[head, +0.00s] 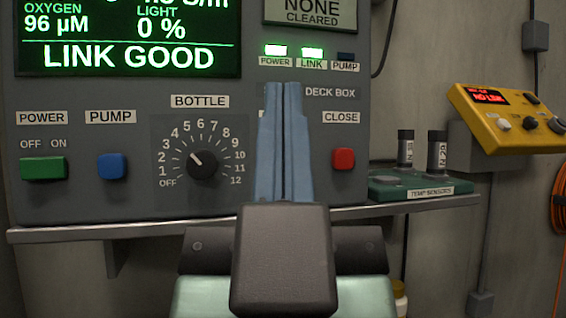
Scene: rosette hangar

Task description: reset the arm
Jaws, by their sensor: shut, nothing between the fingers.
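My gripper (284,90) stands upright in the middle of the head view, in front of the grey deck box panel (255,125). Its two blue fingers are together, with nothing between them. It covers part of the panel between the bottle dial (203,164) and the red CLOSE button (343,159). Whether the fingertips touch the panel cannot be told. My dark wrist and pale green arm link show below it.
The panel has a green power switch (43,167), a blue pump button (111,166) and a screen (128,38) reading LINK GOOD. A shelf (150,227) runs under it. At right are a green temp sensors tray (425,189) and a yellow box (505,120) reading NO LINK.

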